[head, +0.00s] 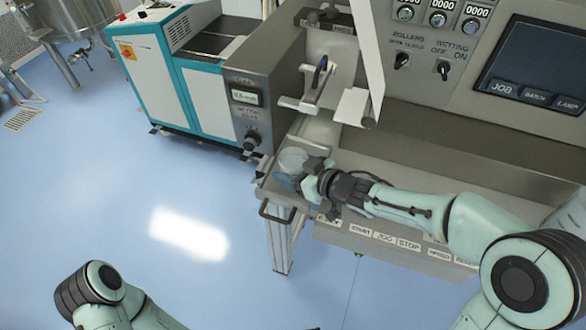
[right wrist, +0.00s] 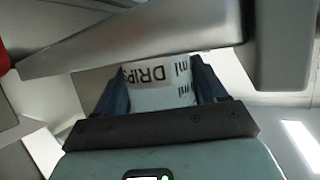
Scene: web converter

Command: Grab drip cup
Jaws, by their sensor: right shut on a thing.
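The drip cup (head: 293,158) is a pale, translucent cup on the narrow grey ledge at the left end of the machine. My right gripper (head: 287,177) reaches it from the right, its blue fingers low at the cup's near side. In the right wrist view, the cup (right wrist: 160,77) shows a white label reading "DRIP" and "ml". It sits between the two blue fingers of the right gripper (right wrist: 162,88), which are shut on it. The cup's base is hidden. Of my left arm, only a joint and link show at the lower left; its gripper is out of view.
Above the cup are a bracket (head: 312,88), a white upright plate (head: 366,50) and a roller end (head: 356,107). A grey box with a display (head: 246,98) stands at the left. A handle (head: 277,213) juts from the ledge front.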

